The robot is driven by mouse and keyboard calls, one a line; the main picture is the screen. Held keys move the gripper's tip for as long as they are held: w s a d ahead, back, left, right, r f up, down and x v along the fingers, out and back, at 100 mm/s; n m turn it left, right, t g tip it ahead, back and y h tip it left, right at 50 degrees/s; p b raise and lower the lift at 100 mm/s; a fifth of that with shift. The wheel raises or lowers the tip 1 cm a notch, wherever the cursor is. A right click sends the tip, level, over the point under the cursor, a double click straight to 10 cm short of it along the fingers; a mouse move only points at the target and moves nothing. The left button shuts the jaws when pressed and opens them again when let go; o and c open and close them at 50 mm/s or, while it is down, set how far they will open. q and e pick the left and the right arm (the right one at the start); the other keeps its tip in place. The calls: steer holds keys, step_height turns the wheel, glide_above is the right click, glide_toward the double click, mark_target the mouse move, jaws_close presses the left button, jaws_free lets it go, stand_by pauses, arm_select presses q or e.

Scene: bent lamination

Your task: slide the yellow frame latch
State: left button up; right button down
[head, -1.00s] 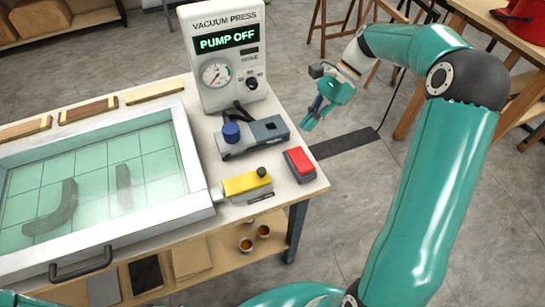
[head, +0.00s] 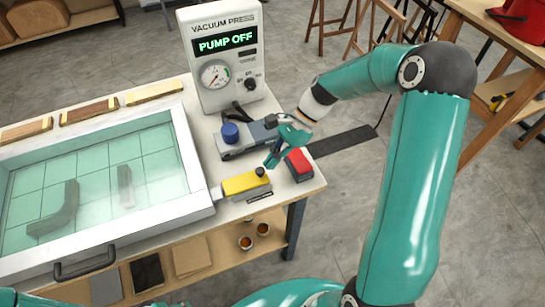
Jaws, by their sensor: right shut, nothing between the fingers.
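The yellow latch (head: 245,183) sits at the right edge of the white press frame (head: 187,165), with a dark knob (head: 260,172) on its top right. A metal bolt shows between the yellow body and the frame. My right gripper (head: 270,163) is shut and empty. It hangs just above and behind the latch knob, pointing down and left, close to the red block; I cannot tell whether it touches anything. My left gripper is not in view.
A grey pump with a blue cap (head: 230,132) stands behind the latch. A red block (head: 299,162) lies right of it. The vacuum press panel (head: 222,60) reads "PUMP OFF". A black handle (head: 84,263) is on the frame's front. Free floor lies right of the table.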

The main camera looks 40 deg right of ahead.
mark_target(246, 180)
steer(key=shift+a, duration=0.1)
steer(key=a, duration=0.2)
steer(key=w+a, duration=0.1)
steer(key=a, duration=0.1)
steer(key=shift+a, duration=0.1)
stand_by(0.3)
steer(key=d+p, duration=0.1)
steer(key=d, duration=0.1)
steer(key=d+r+p, duration=0.1)
steer(key=d, duration=0.1)
steer(key=shift+d, duration=0.2)
steer(key=b+v, duration=0.1)
steer(key=v, duration=0.8)
steer(key=shift+s+d+r+b, duration=0.15)
steer(key=shift+s+r+b, duration=0.1)
steer(key=shift+b, duration=0.1)
steer(key=shift+f, duration=0.1)
